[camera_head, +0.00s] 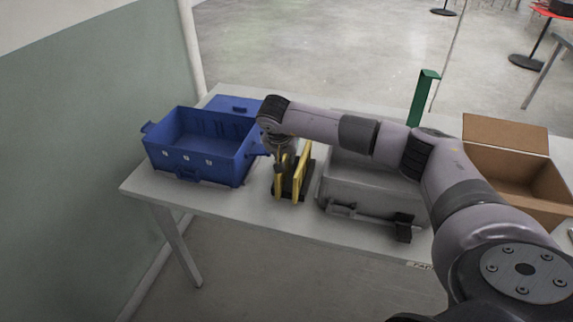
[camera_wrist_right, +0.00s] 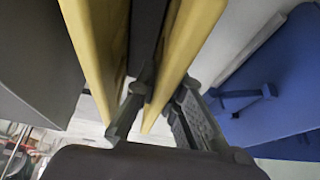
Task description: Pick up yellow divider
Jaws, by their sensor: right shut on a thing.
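Two upright yellow dividers stand side by side in a dark holder (camera_head: 290,193) on the table. My right gripper (camera_head: 280,163) comes down from above at the left yellow divider (camera_head: 279,180); the other yellow divider (camera_head: 302,175) stands just to its right. In the right wrist view, my right gripper (camera_wrist_right: 155,108) has its fingers on either side of one yellow divider (camera_wrist_right: 184,50) and is shut on it. The second yellow divider (camera_wrist_right: 97,45) is outside the fingers, to the left. My left gripper is not in view.
A blue crate (camera_head: 190,166) stands left of the dividers. A grey case (camera_head: 345,187) is close on the right, partly behind my arm. An open cardboard box (camera_head: 510,183) and a green upright piece (camera_head: 423,98) are farther right. The table (camera_head: 240,207) has little free room.

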